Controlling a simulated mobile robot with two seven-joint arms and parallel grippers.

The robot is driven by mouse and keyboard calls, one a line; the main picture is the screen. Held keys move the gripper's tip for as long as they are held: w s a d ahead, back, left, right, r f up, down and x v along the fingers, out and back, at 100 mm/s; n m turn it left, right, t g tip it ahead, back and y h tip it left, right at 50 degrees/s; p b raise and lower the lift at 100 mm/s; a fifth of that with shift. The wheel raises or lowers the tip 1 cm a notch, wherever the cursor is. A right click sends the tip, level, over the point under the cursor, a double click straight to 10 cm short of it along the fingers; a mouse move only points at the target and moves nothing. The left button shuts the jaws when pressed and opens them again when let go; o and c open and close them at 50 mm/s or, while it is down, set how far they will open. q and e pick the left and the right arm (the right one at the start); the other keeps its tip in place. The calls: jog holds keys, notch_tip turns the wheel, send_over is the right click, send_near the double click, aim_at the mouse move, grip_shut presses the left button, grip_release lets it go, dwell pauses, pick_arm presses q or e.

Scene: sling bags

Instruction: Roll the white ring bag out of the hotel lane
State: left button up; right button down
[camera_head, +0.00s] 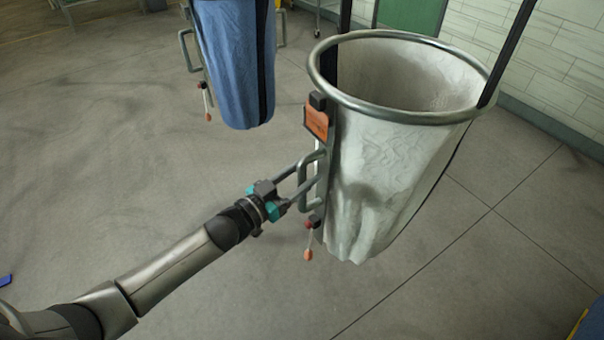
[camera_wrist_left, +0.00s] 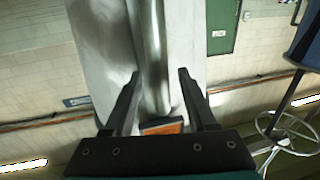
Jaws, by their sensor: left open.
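The white ring bag (camera_head: 375,185) hangs upright and open-topped from a grey metal ring (camera_head: 400,113), with dark straps rising from it. An orange tag (camera_head: 316,121) is on its left side, above a grey metal handle (camera_head: 303,168). My left gripper (camera_head: 297,184) is at this handle. In the left wrist view its open fingers (camera_wrist_left: 157,76) stand on either side of the handle's grey bar (camera_wrist_left: 150,45), with the white cloth (camera_wrist_left: 102,40) behind. Whether a finger touches the bar I cannot tell. My right gripper is not in view.
A blue bag (camera_head: 237,60) with its own handle hangs farther back, left of the white one. A small orange pull (camera_head: 308,255) dangles below the white bag's handle. A tiled wall (camera_head: 560,45) and green door (camera_head: 412,14) stand behind.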

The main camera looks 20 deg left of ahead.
pick_arm(q)
grip_shut()
dwell(0.5)
dwell(1.0)
